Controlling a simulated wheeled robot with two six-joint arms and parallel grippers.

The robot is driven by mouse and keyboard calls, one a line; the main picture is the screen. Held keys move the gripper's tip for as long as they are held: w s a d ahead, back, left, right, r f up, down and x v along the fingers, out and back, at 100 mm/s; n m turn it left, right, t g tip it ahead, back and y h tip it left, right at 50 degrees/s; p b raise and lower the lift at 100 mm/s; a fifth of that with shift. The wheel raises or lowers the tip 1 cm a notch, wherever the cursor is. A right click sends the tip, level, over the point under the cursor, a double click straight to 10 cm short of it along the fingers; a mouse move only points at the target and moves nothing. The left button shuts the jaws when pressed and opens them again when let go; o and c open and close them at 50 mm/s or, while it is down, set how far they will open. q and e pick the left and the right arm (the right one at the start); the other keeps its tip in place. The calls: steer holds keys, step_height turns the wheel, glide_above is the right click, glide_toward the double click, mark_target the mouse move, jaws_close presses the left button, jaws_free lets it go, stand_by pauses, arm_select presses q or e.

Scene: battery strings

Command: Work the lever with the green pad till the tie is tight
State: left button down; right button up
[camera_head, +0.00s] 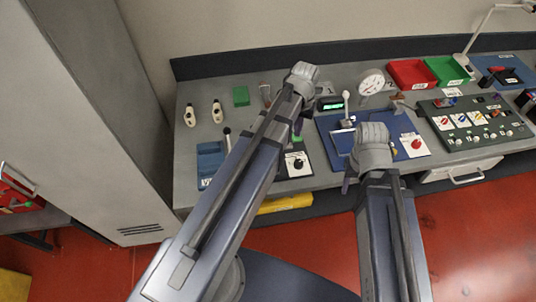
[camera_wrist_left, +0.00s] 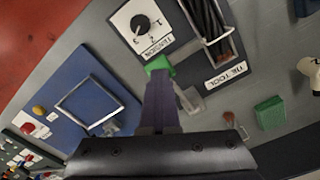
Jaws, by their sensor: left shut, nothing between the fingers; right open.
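The green pad (camera_wrist_left: 158,65) of the lever shows just beyond my left fingertips in the left wrist view; a bit of green also shows beside that gripper in the head view (camera_head: 297,139). My left gripper (camera_wrist_left: 161,84) is shut and empty, its fingers pointing at the pad. I cannot tell whether they touch it. Most of the lever is hidden behind the fingers. Beside it is a dark bundle (camera_wrist_left: 206,24) within a pale frame, near the tie tool label (camera_wrist_left: 227,75). The tie itself is not clear. My right gripper (camera_head: 348,183) is open at the bench's front edge.
A tension dial plate (camera_wrist_left: 141,26) with a black knob adjoins the pad. A blue board (camera_wrist_left: 73,108) with a metal frame lies to the left. A green block (camera_wrist_left: 270,113) stands right. Red (camera_head: 411,73) and green bins (camera_head: 446,70) stand at the bench's back.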

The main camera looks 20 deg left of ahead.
arm_select(q)
steer(key=shift+w+a+f+b, duration=0.1)
steer(key=shift+w+f+b, duration=0.1)
steer(key=shift+f+b, duration=0.55)
steer(key=shift+w+a+f+b, duration=0.1)
steer(key=shift+w+f+b, duration=0.05)
steer(key=shift+f+b, duration=0.55)
steer(key=shift+w+a+f, duration=0.1)
steer(key=shift+w+f, duration=0.1)
steer(key=shift+w, duration=0.05)
steer(key=shift+s+r+p, duration=0.25)
steer(key=shift+r+p, duration=0.4)
steer(key=shift+p, duration=0.1)
step_height(320, 180, up, 9)
steer(key=p, duration=0.9)
steer(key=shift+w+r, duration=0.15)
steer(key=shift+w, duration=0.25)
steer(key=shift+a+f, duration=0.1)
steer(key=shift+f, duration=0.1)
